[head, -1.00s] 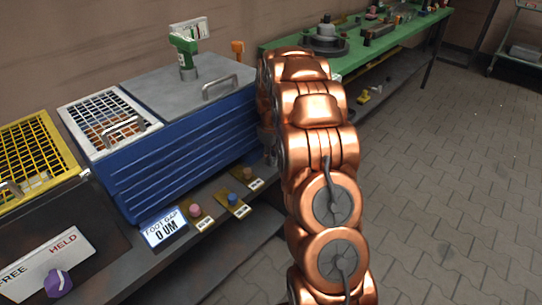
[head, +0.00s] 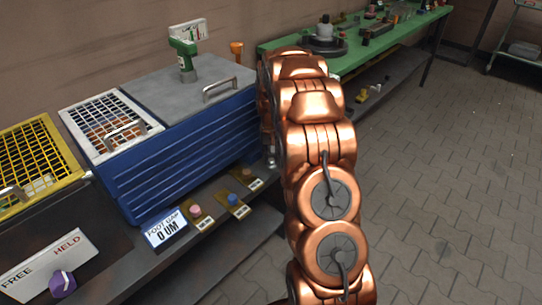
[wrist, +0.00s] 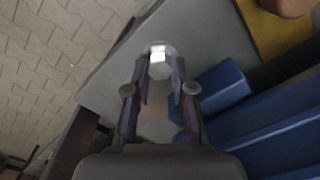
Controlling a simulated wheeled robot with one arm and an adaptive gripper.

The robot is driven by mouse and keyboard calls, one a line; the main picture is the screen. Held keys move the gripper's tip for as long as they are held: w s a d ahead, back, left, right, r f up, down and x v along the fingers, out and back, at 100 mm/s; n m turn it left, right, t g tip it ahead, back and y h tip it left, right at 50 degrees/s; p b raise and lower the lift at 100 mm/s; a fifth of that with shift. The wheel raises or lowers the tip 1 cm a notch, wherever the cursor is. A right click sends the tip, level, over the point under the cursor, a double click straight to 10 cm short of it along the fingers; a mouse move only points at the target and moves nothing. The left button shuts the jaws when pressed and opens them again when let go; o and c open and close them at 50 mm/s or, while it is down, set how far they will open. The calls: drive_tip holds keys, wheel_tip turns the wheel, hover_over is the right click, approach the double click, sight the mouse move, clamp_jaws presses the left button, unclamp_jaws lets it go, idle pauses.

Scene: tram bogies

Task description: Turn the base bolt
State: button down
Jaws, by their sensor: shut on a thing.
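The base bolt (wrist: 158,62) shows in the wrist view as a round, pale metal piece with a bright square top, on a grey plate beside the blue ribbed cabinet. My gripper (wrist: 161,84) is shut on it, with one dark fingertip on each side. The foot gap display (head: 167,229) on the low shelf reads 0 UM.
The blue cabinet (head: 180,160) stands close to my arm. Small knobs on brass plates (head: 236,203) line the shelf. A purple knob (head: 62,284) sits under the FREE and HELD label. Paved floor (head: 440,190) is clear at right.

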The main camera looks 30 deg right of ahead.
sight(271, 158)
drive_tip(key=shift+m, duration=0.6)
drive_tip(key=c, duration=1)
unclamp_jaws()
drive_tip(key=shift+r, duration=0.1)
wheel_tip(271, 158, up, 12)
drive_tip(key=shift+f, duration=0.1)
drive_tip(key=shift+a, duration=0.15)
